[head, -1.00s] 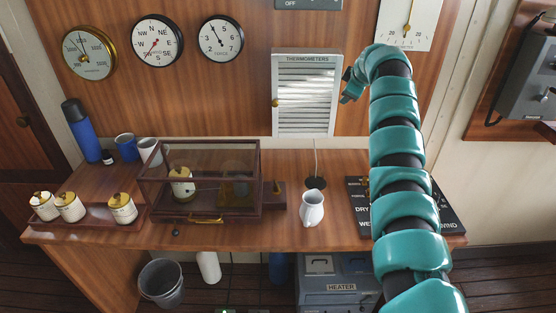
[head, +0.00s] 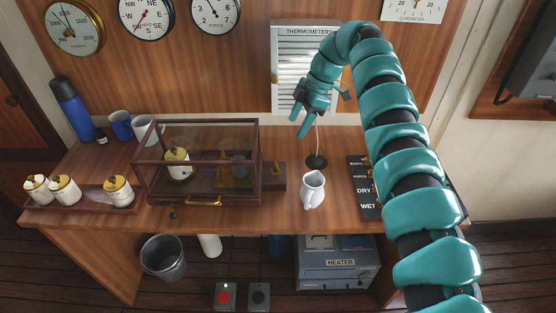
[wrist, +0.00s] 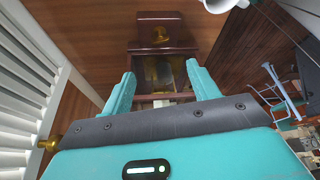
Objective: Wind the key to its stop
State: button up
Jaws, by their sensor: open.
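The brass key (head: 277,169) stands up from the small dark wooden block (head: 272,181) on the right end of the glass case (head: 160,155). In the wrist view the brass key (wrist: 160,37) shows ahead of the fingers, on top of the dark red block. My gripper (head: 299,122) is open and empty. It hangs in front of the white louvred cabinet, above and a little right of the key, and apart from it. In the wrist view its two teal fingers (wrist: 160,75) are spread wide, with part of the case between them.
A white jug (head: 312,190) stands right of the block, with a dark round base (head: 316,162) and cord behind it. The louvred thermometer cabinet (head: 290,85) is on the wall close behind my gripper. White jars (head: 118,192) stand left. A lettered board (head: 367,180) lies right.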

aim_at(276, 164)
jog(key=p+x, duration=0.4)
jog(key=x, duration=1.1)
jog(key=shift+s+a+f+p, duration=0.1)
jog(key=shift+a+f+p, duration=0.1)
jog(key=shift+f+p, duration=0.1)
jog(key=c, duration=1)
jog(key=shift+m, duration=0.4)
jog(key=shift+s+f+m+t+b, duration=0.15)
jog(key=shift+m+t+b, duration=0.45)
jog(key=shift+m+b, duration=0.45)
jog(key=m+t+b, duration=0.1)
jog(key=m, duration=0.2)
jog(key=shift+a+b, duration=0.1)
jog(key=shift+b, duration=0.3)
jog(key=m, duration=0.1)
jog(key=m+t, duration=0.1)
jog(key=m, duration=0.2)
jog(key=shift+s+a+r+m+t+h, duration=0.1)
jog(key=shift+s+r+m+t+h, duration=0.15)
jog(key=shift+m+t+h, duration=0.65)
jog(key=shift+m+h, duration=0.1)
jog(key=shift+m, duration=1.65)
